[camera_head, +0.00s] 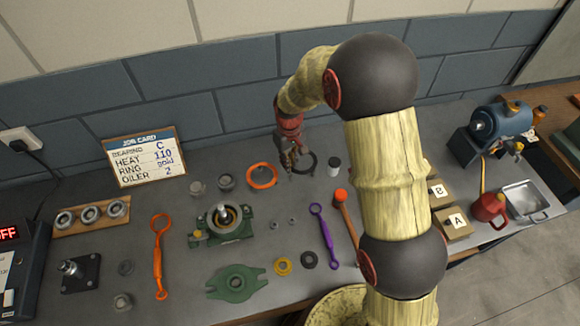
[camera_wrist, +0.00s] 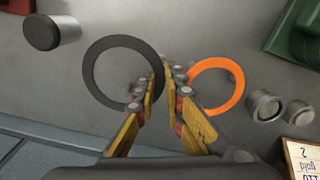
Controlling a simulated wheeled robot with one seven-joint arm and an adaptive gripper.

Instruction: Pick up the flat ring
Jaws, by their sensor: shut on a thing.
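A dark flat ring (camera_wrist: 89,88) shows in the wrist view left of the fingers, its right edge running between the fingertips. In the head view the dark ring (camera_head: 313,166) is partly hidden by my gripper (camera_head: 291,160). My gripper's fingertips (camera_wrist: 165,74) are shut on the ring's rim. I cannot tell whether the ring is clear of the bench. An orange ring (camera_head: 262,187) lies beside it on the bench, left of my gripper in the head view. The orange ring (camera_wrist: 238,95) is right of the fingers in the wrist view, apart from the dark ring.
Small metal cups (camera_head: 226,181) stand left of the orange ring. A green housing (camera_head: 230,228), an orange wrench (camera_head: 158,262) and a purple wrench (camera_head: 323,232) lie nearer. The wall is close behind.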

